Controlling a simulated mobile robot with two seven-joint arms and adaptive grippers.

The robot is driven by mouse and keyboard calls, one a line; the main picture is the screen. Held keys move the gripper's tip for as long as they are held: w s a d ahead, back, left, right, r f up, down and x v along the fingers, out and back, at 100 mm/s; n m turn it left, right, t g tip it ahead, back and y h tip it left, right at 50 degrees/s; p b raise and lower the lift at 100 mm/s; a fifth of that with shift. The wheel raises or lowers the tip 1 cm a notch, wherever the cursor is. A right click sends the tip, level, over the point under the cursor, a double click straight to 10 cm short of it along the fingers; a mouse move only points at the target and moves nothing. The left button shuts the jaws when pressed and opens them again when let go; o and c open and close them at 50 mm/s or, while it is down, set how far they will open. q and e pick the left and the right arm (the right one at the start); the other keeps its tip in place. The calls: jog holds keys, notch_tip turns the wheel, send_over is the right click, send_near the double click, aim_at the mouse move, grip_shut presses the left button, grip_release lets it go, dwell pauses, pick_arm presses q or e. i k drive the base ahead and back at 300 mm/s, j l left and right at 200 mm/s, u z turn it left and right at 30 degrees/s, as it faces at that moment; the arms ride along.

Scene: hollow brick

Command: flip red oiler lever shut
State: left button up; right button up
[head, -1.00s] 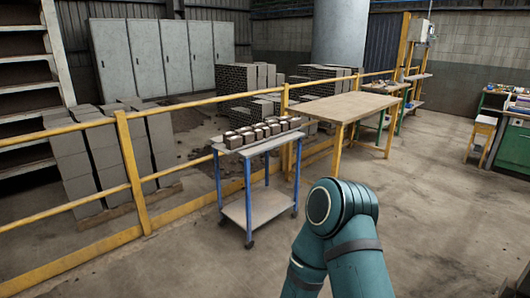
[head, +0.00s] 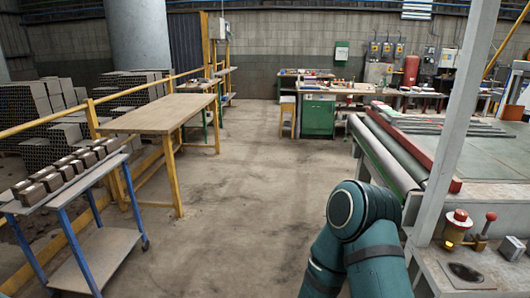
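A lever with a red knob (head: 490,217) stands upright at the lower right in the head view, beside a small grey metal block (head: 512,248). Just left of it is a squat fitting with a red cap (head: 458,217) and a glowing amber part. Both are on a machine ledge (head: 430,262). I cannot tell for sure which is the oiler's lever, nor whether it is open or shut. A teal arm of mine shows at the bottom, left of the ledge. Neither gripper is in view.
A grey post (head: 462,120) rises close by the ledge. A roller machine bed (head: 390,155) lies behind. At left are a blue-legged cart (head: 100,262) with several small blocks and a wooden table (head: 150,115). Open concrete floor (head: 240,190) lies between.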

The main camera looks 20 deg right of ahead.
aim_at(491, 217)
jog(key=i+z, duration=0.15)
jog(key=z, duration=0.35)
jog(key=i+j+z, duration=0.1)
jog(key=z, duration=0.4)
jog(key=i+j+z, duration=0.2)
jog(key=z, duration=0.25)
jog(key=i+j+z, duration=0.15)
jog(key=z, duration=0.25)
jog(key=i+j+z, duration=0.1)
jog(key=z, duration=0.3)
jog(key=j+z, duration=1.2)
jog(key=j, duration=0.25)
